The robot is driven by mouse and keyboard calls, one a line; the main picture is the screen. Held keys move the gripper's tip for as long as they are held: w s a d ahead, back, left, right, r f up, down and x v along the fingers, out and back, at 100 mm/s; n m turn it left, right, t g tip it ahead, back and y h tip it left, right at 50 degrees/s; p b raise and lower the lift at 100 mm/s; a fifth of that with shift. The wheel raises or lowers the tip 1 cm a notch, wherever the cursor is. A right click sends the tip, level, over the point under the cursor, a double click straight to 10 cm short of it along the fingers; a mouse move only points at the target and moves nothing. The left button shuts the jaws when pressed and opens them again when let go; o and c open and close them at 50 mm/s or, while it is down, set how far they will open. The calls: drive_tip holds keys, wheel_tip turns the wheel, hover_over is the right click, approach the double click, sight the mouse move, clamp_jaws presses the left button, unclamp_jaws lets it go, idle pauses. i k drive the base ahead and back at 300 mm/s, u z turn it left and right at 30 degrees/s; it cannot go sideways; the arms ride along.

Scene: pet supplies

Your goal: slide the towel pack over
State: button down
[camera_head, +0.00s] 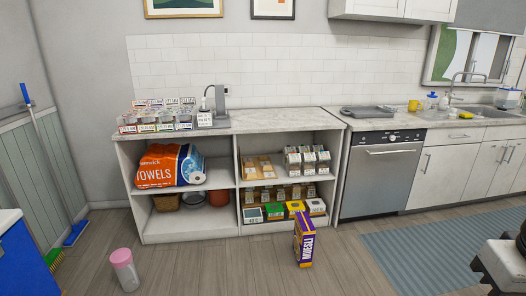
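The towel pack (170,166) is a bulky orange, white and blue plastic-wrapped bundle marked "TOWELS". It rests in the upper left compartment of the open shelf unit (234,186) under the counter, filling most of that compartment's width. A narrow bare strip of shelf shows to its right, before the middle divider. A grey and black part that looks like my arm shows at the lower right edge, far from the pack. My gripper's fingers cannot be made out in the picture.
A purple box (303,239) and a pink-lidded canister (124,269) stand on the floor before the shelf. A basket (166,202) and bowls sit below the pack. Small packages fill the right compartments. A dishwasher (381,176) adjoins. Open floor lies in front.

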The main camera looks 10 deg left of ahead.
sight(162, 165)
drive_tip(key=u, duration=0.25)
drive_tip(key=i, duration=1.9)
drive_tip(key=u, duration=0.95)
drive_tip(key=i, duration=1.95)
drive_tip(key=u, duration=0.55)
